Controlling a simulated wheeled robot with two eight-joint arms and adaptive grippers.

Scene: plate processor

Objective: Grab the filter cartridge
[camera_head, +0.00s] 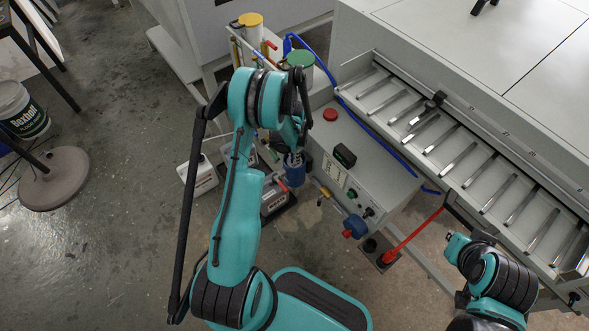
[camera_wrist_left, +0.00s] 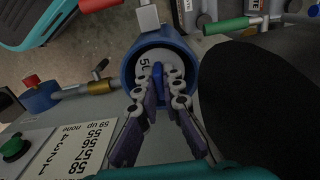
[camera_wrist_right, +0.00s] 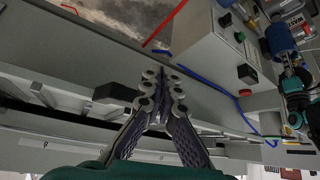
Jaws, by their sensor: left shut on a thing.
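The filter cartridge (camera_wrist_left: 175,67) shows in the left wrist view as a white round face with a blue tab, partly marked "50". It sits inside a round blue housing (camera_wrist_left: 131,72), within its rim. My left gripper (camera_wrist_left: 160,84) is shut on the blue tab, and its fingers hide part of the face. In the head view the blue housing (camera_head: 295,177) is beside the control box, under my left gripper (camera_head: 293,153). My right gripper (camera_wrist_right: 162,80) is shut and empty in the right wrist view, away from the cartridge.
The grey control box (camera_head: 345,150) has a red button and stands right of the housing. A roller conveyor (camera_head: 455,155) runs along the machine at right.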

